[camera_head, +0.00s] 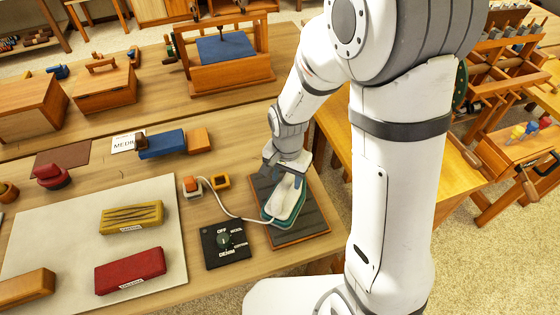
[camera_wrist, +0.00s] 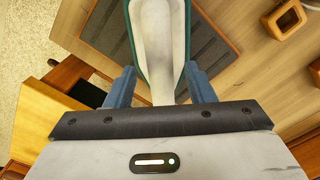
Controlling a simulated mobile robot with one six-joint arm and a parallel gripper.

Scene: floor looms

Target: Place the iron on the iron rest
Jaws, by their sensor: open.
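The iron (camera_head: 286,199), white with a teal base and a pale cord, sits on the dark ribbed iron rest (camera_head: 310,216), which has a wooden edge. In the wrist view the iron (camera_wrist: 158,40) reaches up out of the frame over the rest (camera_wrist: 104,34). My gripper (camera_head: 287,168) is at the back end of the iron. In the wrist view its blue fingers (camera_wrist: 159,86) stand apart on both sides of the iron's narrow white end, with gaps visible. The gripper is open. The iron's underside is hidden, so full contact with the rest cannot be seen.
A black dial panel (camera_head: 226,245) lies left of the rest, and the cord runs to an orange-and-white block (camera_head: 192,187). A small wooden square ring (camera_head: 221,182) is close by. A pale mat (camera_head: 75,250) holds yellow and red cases. The table's edge is just right of the rest.

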